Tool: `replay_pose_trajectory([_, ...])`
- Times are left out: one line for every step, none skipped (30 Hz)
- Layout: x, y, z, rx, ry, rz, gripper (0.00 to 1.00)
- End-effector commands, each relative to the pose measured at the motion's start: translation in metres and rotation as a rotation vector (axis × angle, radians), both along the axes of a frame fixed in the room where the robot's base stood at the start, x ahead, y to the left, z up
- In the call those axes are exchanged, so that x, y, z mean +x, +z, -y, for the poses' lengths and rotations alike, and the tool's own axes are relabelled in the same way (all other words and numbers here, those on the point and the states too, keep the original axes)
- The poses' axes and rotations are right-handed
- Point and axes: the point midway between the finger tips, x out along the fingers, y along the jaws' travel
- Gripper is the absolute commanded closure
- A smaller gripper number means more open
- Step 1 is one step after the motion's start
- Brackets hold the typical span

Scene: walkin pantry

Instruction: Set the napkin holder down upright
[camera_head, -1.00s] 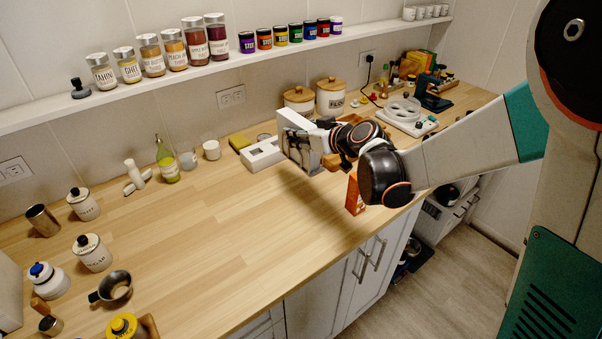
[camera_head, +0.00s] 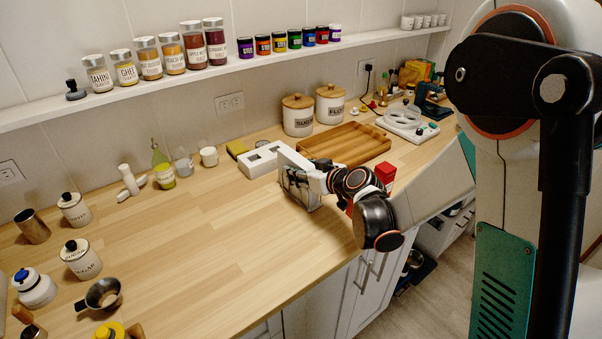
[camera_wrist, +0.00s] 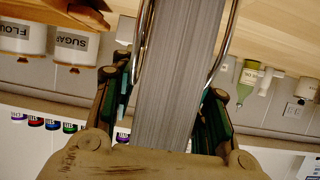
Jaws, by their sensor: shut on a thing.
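The napkin holder (camera_head: 295,172) is at the end of my arm over the right part of the wooden counter, in front of the white box. In the wrist view it is a grey napkin stack (camera_wrist: 182,70) between chrome wire loops. My gripper (camera_head: 317,181) is shut on it; the fingers (camera_wrist: 165,108) lie on both sides of the stack in the wrist view. In the head view the holder looks upright, with its lower edge close to the counter. I cannot tell whether it touches. My gripper hides part of it.
A white box with openings (camera_head: 258,163) sits just behind the holder. Canisters (camera_head: 298,115) stand at the wall. The counter's middle (camera_head: 215,225) is clear.

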Motion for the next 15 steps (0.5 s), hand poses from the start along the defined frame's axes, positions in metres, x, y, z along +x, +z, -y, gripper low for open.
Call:
replay_pose_trajectory([0.0002, 0.0006, 0.0, 0.0, 0.0, 0.0, 1.0])
replay_pose_trajectory([0.0002, 0.0004, 0.0, 0.0, 0.0, 0.0, 1.0])
replay_pose_trajectory([0.0002, -0.0006, 0.0, 0.0, 0.0, 0.0, 1.0])
replay_pose_trajectory([0.0002, -0.0017, 0.0, 0.0, 0.0, 0.0, 1.0])
replay_pose_trajectory([0.0002, -0.0029, 0.0, 0.0, 0.0, 0.0, 1.0])
replay_pose_trajectory([0.0002, -0.0036, 0.0, 0.0, 0.0, 0.0, 0.56])
replay_pose_trajectory([0.0002, -0.0029, 0.0, 0.0, 0.0, 0.0, 0.49])
replay_pose_trajectory([0.0002, -0.0025, 0.0, 0.0, 0.0, 0.0, 0.42])
replay_pose_trajectory([0.0001, -0.0024, 0.0, 0.0, 0.0, 0.0, 0.38])
replay_pose_trajectory([0.0001, -0.0024, 0.0, 0.0, 0.0, 0.0, 0.38])
replay_pose_trajectory([0.0001, -0.0024, 0.0, 0.0, 0.0, 0.0, 0.38])
replay_pose_trajectory([0.0002, -0.0023, 0.0, 0.0, 0.0, 0.0, 0.38])
replay_pose_trajectory([0.0002, -0.0023, 0.0, 0.0, 0.0, 0.0, 0.38])
replay_pose_trajectory([0.0002, -0.0023, 0.0, 0.0, 0.0, 0.0, 0.38])
replay_pose_trajectory([0.0002, -0.0023, 0.0, 0.0, 0.0, 0.0, 0.38])
